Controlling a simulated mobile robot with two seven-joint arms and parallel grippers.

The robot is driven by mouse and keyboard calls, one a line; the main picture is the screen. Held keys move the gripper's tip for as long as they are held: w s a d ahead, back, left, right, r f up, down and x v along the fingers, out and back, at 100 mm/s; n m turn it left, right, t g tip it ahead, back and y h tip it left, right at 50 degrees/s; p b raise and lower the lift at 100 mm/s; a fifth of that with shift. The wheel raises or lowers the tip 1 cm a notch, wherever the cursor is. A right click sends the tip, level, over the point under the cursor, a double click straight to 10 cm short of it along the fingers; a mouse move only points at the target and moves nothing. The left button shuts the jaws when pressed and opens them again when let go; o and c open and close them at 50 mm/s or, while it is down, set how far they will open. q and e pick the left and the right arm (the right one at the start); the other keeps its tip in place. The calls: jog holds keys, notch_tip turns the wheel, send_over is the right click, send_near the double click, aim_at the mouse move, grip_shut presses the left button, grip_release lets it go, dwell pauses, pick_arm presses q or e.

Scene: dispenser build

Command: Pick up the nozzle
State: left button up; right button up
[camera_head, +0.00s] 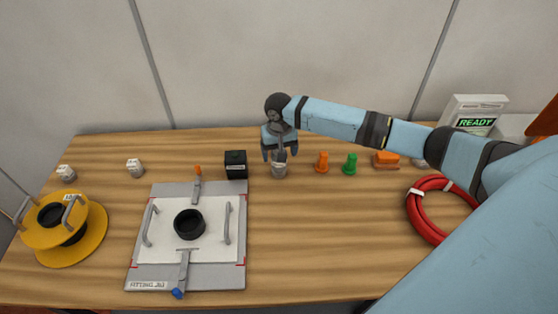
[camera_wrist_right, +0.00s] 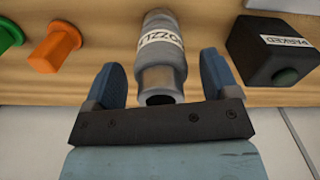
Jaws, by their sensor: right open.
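The nozzle (camera_head: 280,169) is a small grey metal cylinder standing near the back of the table. In the right wrist view the nozzle (camera_wrist_right: 162,62) has a white band lettered "OZZ", partly cut off, and a dark round opening in its narrower end. My right gripper (camera_head: 280,155) is above it in the head view. In the right wrist view my right gripper (camera_wrist_right: 162,85) is open, one finger to each side of the nozzle, with gaps between fingers and nozzle. My left gripper is not in view.
A black labelled box (camera_head: 236,165) stands just left of the nozzle. An orange peg (camera_head: 322,163) and a green peg (camera_head: 350,164) stand to its right. The fitting jig (camera_head: 136,272) lies front left. A red hose coil (camera_head: 420,222) lies right. The front middle is clear.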

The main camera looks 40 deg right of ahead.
jog(key=shift+f, duration=0.75)
jog(key=c, duration=1.3)
jog(key=shift+r, duration=0.1)
grip_shut()
